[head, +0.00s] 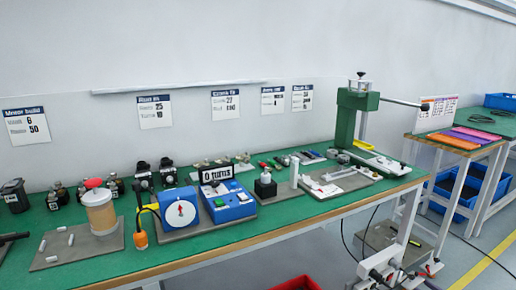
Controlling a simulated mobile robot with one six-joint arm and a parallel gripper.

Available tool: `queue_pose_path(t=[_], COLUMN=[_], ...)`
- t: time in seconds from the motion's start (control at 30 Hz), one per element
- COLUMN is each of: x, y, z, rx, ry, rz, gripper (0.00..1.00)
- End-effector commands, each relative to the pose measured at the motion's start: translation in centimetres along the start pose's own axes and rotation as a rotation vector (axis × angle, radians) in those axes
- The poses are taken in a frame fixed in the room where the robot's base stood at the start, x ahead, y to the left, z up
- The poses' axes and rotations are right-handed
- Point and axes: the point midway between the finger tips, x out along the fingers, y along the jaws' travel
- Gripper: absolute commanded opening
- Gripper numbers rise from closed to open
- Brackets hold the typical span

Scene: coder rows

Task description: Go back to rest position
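At the bottom right of the head view, a white and black mechanism with small red parts (385,274) shows in front of the bench legs. It may be the end of my arm, but it is too small and cut off to be sure. I cannot make out two fingers, an opening or anything held. No gripper shows over the bench top. The green-topped workbench (290,222) runs across the view.
On the bench stand a jar with a red knob (99,208), a blue dial unit (180,212), a blue counter box (228,203) and a green lever press (350,117), its lever reaching right. A red bin (297,283) is below. Blue crates (455,193) sit under the right tables.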

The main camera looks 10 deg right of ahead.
Motion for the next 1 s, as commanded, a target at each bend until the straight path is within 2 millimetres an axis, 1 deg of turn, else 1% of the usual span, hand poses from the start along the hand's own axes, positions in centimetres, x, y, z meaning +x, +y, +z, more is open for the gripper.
queue_pose_path(t=[0.17,0.27,0.3,0.37,0.4,0.57,0.6,0.77,0.8,0.87,0.9,0.97,1.0], x=[2.9,5.2,6.2,7.6,8.4,11.4,12.0,14.0,14.4,14.8,15.0,15.2,15.2], y=[3.6,6.8,8.3,10.6,12.1,18.3,20.0,26.7,28.5,31.2,33.0,35.6,37.4], z=[-0.4,-0.9,-1.2,-1.7,-2.0,-3.1,-3.4,-4.3,-4.6,-4.9,-5.1,-5.3,-5.5], rx=[-0.03,-0.061,-0.076,-0.099,-0.117,-0.188,-0.206,-0.29,-0.314,-0.35,-0.374,-0.413,-0.439], ry=[0.048,0.092,0.112,0.142,0.161,0.233,0.25,0.318,0.334,0.357,0.372,0.393,0.406], rz=[0.059,0.114,0.141,0.181,0.208,0.323,0.354,0.485,0.522,0.579,0.617,0.676,0.716], gripper=[0.49,0.49,0.49,0.49,0.49,0.49,0.49,0.49,0.49,0.49,0.49,0.49,0.49])
